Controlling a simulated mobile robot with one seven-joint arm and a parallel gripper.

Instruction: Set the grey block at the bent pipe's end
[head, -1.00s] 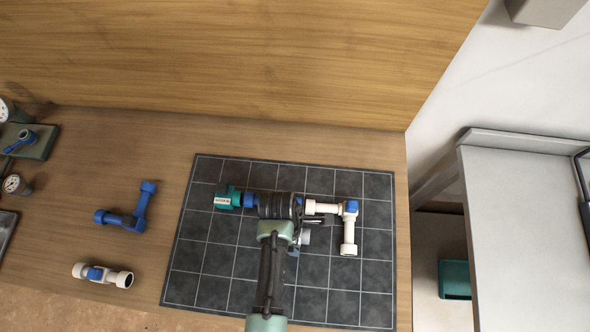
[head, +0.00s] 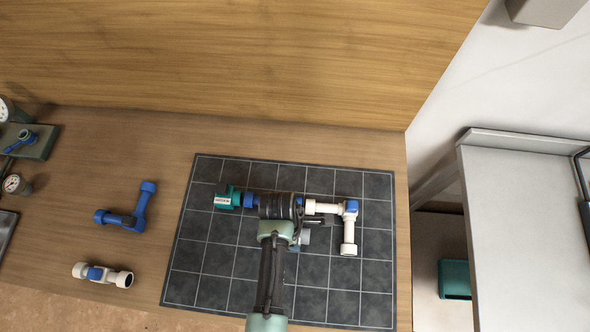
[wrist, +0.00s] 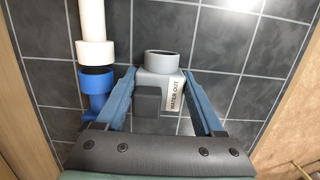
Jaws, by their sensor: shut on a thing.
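A grey block (wrist: 152,78) with a round socket and a "WATER OUT" label sits between the two blue fingers of my gripper (wrist: 159,92) in the wrist view. The gripper is shut on it, and the socket faces away from the wrist. In the head view, a small part of the block (head: 306,236) shows beside my arm; the arm hides most of the gripper. The white bent pipe (head: 348,232), with a blue corner, lies on the dark mat to the right of the block. The block is apart from its lower end.
A teal block (head: 227,199) stands at the left of the pipe line on the tiled mat (head: 210,290). A blue bent fitting (head: 130,219) and a white valve piece (head: 103,274) lie on the bench left of the mat. The mat's lower right is clear.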

